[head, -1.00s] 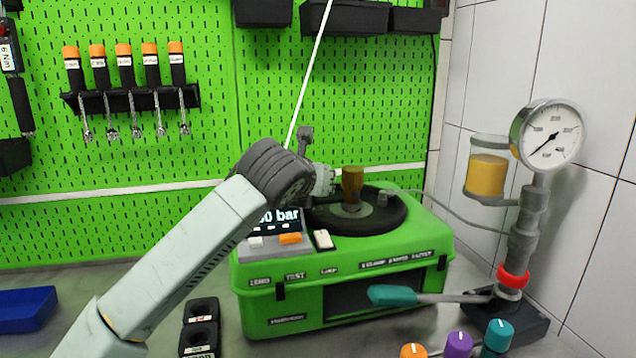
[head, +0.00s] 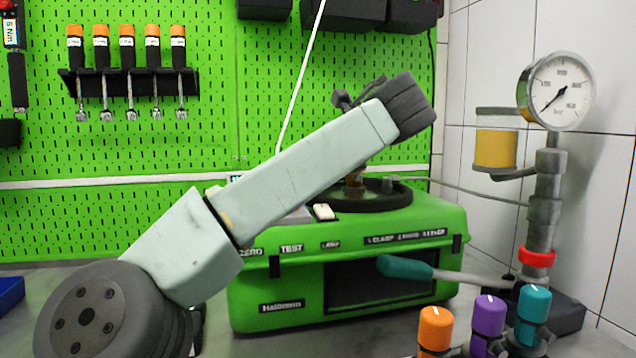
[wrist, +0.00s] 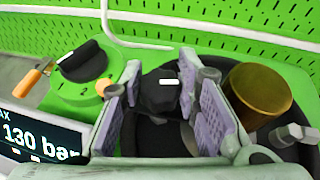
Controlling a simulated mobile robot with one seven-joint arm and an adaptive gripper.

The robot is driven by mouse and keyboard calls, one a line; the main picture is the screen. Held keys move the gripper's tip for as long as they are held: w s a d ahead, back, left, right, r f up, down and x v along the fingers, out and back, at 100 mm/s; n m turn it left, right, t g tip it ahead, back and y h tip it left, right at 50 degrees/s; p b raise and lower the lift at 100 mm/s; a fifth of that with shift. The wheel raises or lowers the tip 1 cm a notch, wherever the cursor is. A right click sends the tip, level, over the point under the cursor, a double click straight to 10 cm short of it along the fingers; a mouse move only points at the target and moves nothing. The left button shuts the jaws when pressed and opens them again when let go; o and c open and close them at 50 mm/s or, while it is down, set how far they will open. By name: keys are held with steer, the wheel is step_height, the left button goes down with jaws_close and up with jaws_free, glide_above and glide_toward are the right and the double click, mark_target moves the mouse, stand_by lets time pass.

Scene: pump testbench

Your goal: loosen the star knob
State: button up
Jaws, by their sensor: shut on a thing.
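In the wrist view, a dark knob with a white mark, which I take for the star knob (wrist: 160,91), stands between the two fingers of my gripper (wrist: 162,108). The pale, ribbed finger pads stand on either side of it, and my gripper is shut on it. The knob's lower part is hard to make out against the dark round plate (wrist: 150,137). In the head view my own arm crosses in front of the green test bench (head: 350,270) and hides the knob and my fingers.
A brass cylinder (wrist: 258,90) stands close right of my fingers, with a hex bolt (wrist: 295,134) beyond it. A green dial with a black knob (wrist: 80,62) and a display (wrist: 35,140) are at the left. A pressure gauge (head: 560,90) stands at the right.

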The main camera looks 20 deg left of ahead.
steer(key=shift+r+n+g+y+p, duration=0.1)
steer(key=shift+n+g+y+p, duration=0.25)
steer(key=shift+n+g+y, duration=1)
steer(key=shift+n+g, duration=0.35)
steer(key=shift+n, duration=0.1)
steer(key=shift+h, duration=0.25)
steer(key=o, duration=0.9)
